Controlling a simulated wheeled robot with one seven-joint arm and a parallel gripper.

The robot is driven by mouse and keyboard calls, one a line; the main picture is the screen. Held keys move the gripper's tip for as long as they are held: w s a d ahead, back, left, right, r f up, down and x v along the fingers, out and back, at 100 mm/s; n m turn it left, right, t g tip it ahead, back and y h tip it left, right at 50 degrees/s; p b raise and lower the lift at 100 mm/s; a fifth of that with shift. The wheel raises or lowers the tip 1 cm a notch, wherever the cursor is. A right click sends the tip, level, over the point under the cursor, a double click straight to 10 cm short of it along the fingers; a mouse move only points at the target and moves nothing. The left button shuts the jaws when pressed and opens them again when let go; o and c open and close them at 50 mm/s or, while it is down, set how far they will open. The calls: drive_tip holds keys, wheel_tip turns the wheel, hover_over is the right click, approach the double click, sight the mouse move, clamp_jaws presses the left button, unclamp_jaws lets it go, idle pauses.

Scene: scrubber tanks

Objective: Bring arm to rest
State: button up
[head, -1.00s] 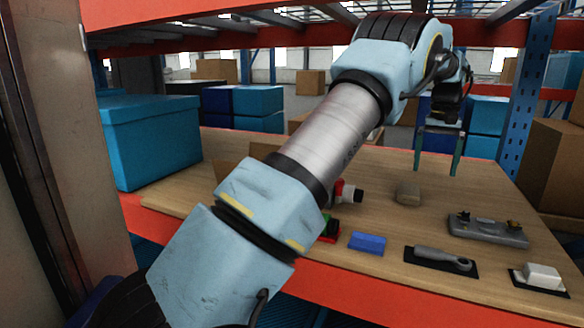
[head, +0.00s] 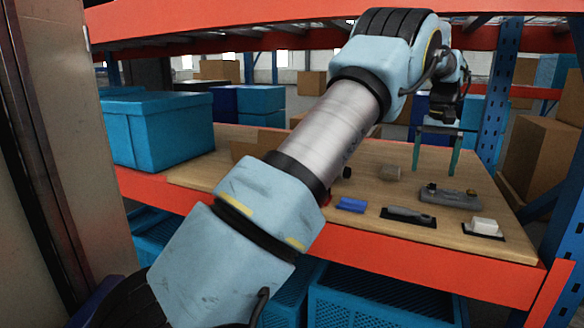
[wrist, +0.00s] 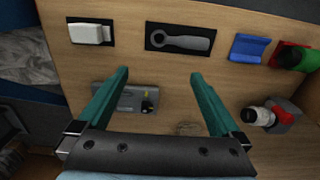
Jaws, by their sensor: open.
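My gripper (head: 435,153) is open and empty, its two teal fingers pointing down above the wooden shelf board (head: 300,205). In the wrist view the fingers (wrist: 159,75) are spread wide, with bare wood and part of a grey fixture (wrist: 125,98) between them. My arm crosses the head view from lower left to upper right and hides part of the board. The grey fixture also shows in the head view (head: 449,195), below and right of the fingers.
On the board lie a blue block (head: 350,205), a grey handled tool (head: 408,215), a white block (head: 485,225) and a brownish lump (head: 389,173). A blue bin (head: 160,130) stands at left. An orange beam (head: 430,262) edges the shelf; another runs overhead. A blue upright (head: 495,100) stands at right.

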drive_tip(key=a+f+n, duration=0.2)
drive_tip(key=a+f, duration=0.1)
drive_tip(key=a, duration=2.1)
drive_tip(key=s+a+f+n, duration=0.1)
drive_tip(key=s+a+f, duration=0.2)
drive_tip(key=s+a, duration=0.6)
drive_tip(key=s+a+f+t, duration=0.1)
drive_tip(key=s+a+f, duration=0.2)
drive_tip(key=s+a, duration=0.6)
drive_tip(key=shift+s+a+f+n+t, duration=0.3)
drive_tip(key=shift+s+a+f+n, duration=0.1)
drive_tip(key=shift+a, duration=0.45)
drive_tip(key=shift+w, duration=0.1)
